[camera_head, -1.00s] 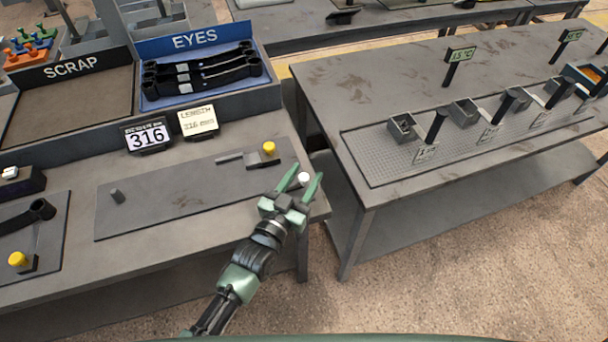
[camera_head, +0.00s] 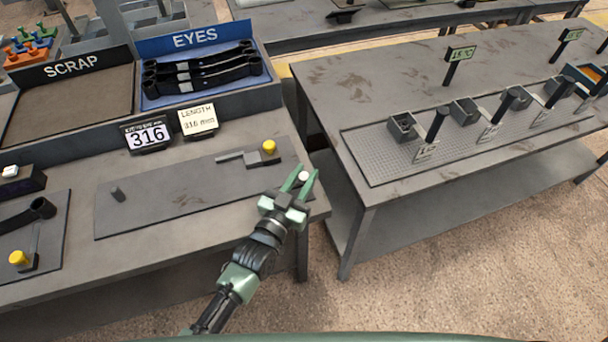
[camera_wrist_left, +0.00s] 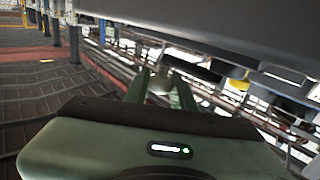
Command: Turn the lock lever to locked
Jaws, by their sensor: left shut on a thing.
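My left gripper (camera_head: 303,174) is at the front right corner of the left bench, its two green fingers on either side of a small white knob (camera_head: 304,176). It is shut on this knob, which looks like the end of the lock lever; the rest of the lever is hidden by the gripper. In the left wrist view the fingers (camera_wrist_left: 161,90) stand around a pale round end (camera_wrist_left: 160,83). A yellow knob (camera_head: 269,146) on a grey block stands behind the gripper on the dark plate (camera_head: 185,197). My right gripper is not in view.
A display reading 316 (camera_head: 148,137) and a LENGTH card (camera_head: 198,120) stand behind the plate. The blue EYES bin (camera_head: 160,101) holds several black parts beside the SCRAP tray (camera_head: 60,105). The right bench (camera_head: 335,93) stands across a narrow gap.

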